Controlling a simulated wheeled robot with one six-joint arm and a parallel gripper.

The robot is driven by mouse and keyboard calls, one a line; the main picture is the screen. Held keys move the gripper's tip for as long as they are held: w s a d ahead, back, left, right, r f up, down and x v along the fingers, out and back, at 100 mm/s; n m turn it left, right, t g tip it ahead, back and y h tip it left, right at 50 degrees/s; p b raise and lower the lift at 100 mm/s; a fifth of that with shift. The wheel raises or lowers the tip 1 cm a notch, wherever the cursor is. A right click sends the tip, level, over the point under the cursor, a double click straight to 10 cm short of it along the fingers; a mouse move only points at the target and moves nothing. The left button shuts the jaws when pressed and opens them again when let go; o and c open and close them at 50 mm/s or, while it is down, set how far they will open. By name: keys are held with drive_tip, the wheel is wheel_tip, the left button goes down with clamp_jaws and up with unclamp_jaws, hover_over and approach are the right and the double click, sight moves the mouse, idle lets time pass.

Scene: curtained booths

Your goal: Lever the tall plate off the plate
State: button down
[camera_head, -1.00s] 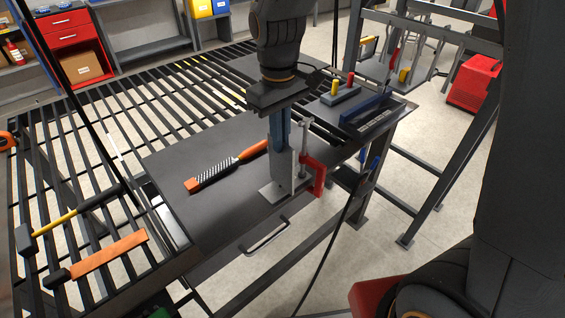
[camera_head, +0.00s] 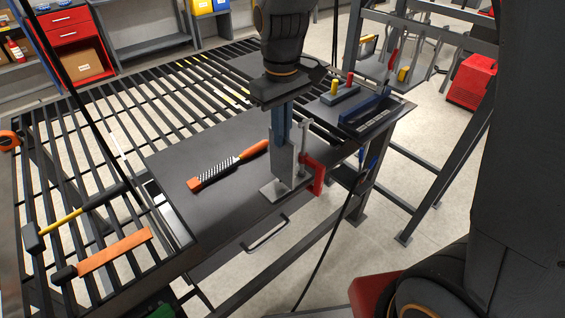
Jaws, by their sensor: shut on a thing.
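The tall plate (camera_head: 283,163) is a grey upright piece near the front right edge of the dark worktop. It stands on a small flat grey plate (camera_head: 267,190), whose left corner shows on the worktop. My gripper (camera_head: 281,136) points straight down from above and is shut on the tall plate's upper part. A red clamp (camera_head: 314,176) with a grey screw stands just right of the tall plate, at the table edge. The joint between the two plates is too small to read, and I cannot tell if they are apart. The gripper hides part of the tall plate's top.
A rasp (camera_head: 228,167) with an orange handle lies left of the plates. A hammer (camera_head: 70,217) and an orange-handled tool (camera_head: 105,252) lie on the slatted table. A small block with yellow and red pegs (camera_head: 340,94) and a blue tool (camera_head: 367,108) stand behind right.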

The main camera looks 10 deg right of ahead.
drive_tip(key=shift+r+p, duration=1.85)
drive_tip(key=shift+r, duration=0.3)
